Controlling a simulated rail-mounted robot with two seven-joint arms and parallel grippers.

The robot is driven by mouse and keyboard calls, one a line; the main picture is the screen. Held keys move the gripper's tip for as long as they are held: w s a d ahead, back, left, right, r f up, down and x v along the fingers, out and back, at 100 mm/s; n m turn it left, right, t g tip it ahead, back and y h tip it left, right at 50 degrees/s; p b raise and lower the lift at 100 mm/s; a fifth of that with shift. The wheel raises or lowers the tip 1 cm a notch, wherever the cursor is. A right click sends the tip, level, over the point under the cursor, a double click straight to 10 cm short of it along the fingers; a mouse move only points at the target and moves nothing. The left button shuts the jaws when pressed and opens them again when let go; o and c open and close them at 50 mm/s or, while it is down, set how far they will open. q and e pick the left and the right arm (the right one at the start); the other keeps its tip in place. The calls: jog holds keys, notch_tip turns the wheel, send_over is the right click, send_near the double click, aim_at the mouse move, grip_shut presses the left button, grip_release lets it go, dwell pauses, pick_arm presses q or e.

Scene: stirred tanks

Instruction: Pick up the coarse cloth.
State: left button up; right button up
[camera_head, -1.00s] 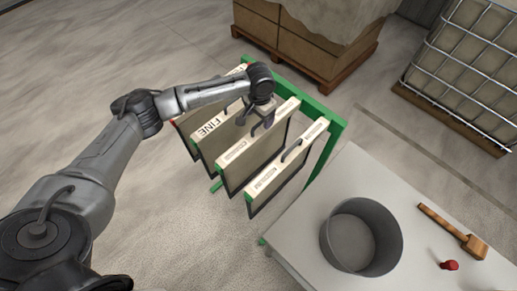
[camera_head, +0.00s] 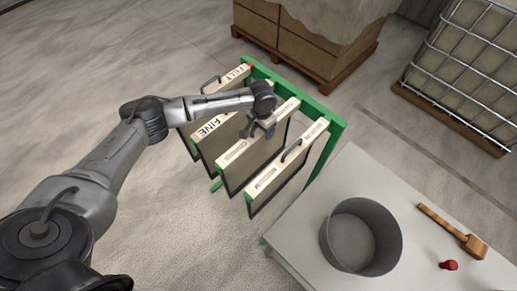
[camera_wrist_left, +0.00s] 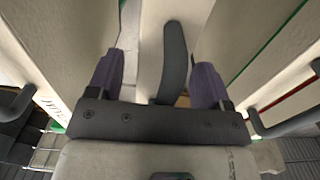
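Several framed cloths hang side by side in a green rack. The back ones read FELT (camera_head: 236,77) and FINE (camera_head: 212,127). No label reading coarse can be made out. The third frame (camera_head: 238,153) lies under my left gripper, and its label is too small to read. The front frame (camera_head: 268,180) has a dark handle and an unreadable label. My left gripper (camera_head: 262,129) is at the top edge of the third frame. In the left wrist view its two purple-grey fingers (camera_wrist_left: 159,72) are spread either side of a dark handle (camera_wrist_left: 174,52), with gaps visible. My right gripper is out of view.
The green rack's rail (camera_head: 312,105) runs behind the frames. A pale table (camera_head: 325,198) at the lower right bears a grey round pan (camera_head: 338,247), a wooden mallet (camera_head: 452,231) and a small red item (camera_head: 448,265). A loaded pallet stands behind. Floor at left is clear.

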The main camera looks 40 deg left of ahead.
pick_arm(q)
grip_shut()
dwell(0.5)
jog(key=shift+r, duration=0.1)
